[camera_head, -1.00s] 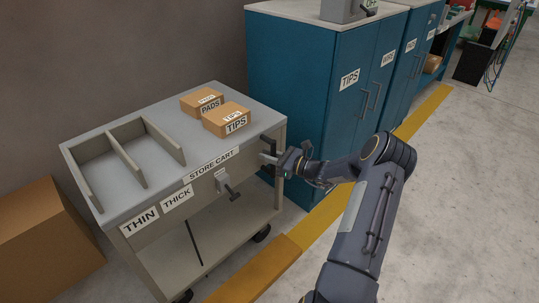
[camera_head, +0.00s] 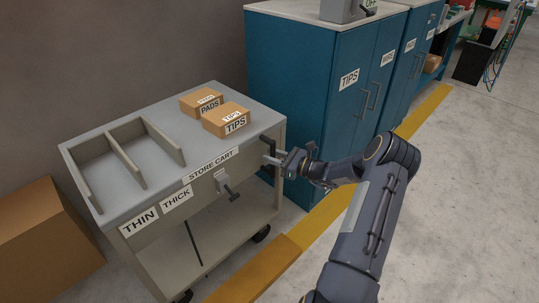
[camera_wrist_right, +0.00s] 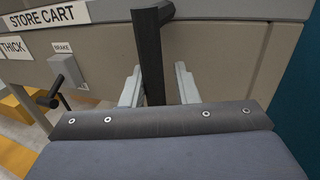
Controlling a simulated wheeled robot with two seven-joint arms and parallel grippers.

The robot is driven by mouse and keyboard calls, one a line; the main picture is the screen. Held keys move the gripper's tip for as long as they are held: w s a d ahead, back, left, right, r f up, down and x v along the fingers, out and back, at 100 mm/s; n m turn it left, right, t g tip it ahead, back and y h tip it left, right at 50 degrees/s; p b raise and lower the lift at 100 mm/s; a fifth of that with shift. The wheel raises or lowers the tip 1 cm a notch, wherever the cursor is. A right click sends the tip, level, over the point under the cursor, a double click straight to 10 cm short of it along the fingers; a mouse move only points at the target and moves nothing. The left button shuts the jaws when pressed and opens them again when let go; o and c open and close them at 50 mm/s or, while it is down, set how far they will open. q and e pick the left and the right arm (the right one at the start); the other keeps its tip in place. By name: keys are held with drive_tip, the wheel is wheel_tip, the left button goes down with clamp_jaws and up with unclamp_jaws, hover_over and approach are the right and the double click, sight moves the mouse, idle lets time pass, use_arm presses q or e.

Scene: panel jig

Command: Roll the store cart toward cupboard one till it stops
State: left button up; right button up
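The grey store cart (camera_head: 215,190) stands beside the wall, a little apart from the blue cupboard with the TIPS label (camera_head: 300,85). A dark upright handle (camera_wrist_right: 150,60) is on the cart's side near its right corner. My right gripper (camera_wrist_right: 160,88) is at this handle, with one finger on each side of it. The fingers are apart, with a visible gap at the right finger. In the head view my right gripper (camera_head: 270,159) reaches the cart's right end. The brake lever (camera_head: 227,187) sits on the cart's side, also seen in the wrist view (camera_wrist_right: 62,80). My left gripper is not in view.
Two orange boxes, PADS (camera_head: 202,102) and TIPS (camera_head: 227,120), lie on the cart top beside open compartments. A brown carton (camera_head: 45,240) stands left of the cart. A yellow floor line (camera_head: 330,207) runs past the cupboards.

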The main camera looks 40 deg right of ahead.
drive_tip(key=v, duration=0.6)
drive_tip(key=shift+s, duration=0.2)
drive_tip(key=shift+d, duration=0.1)
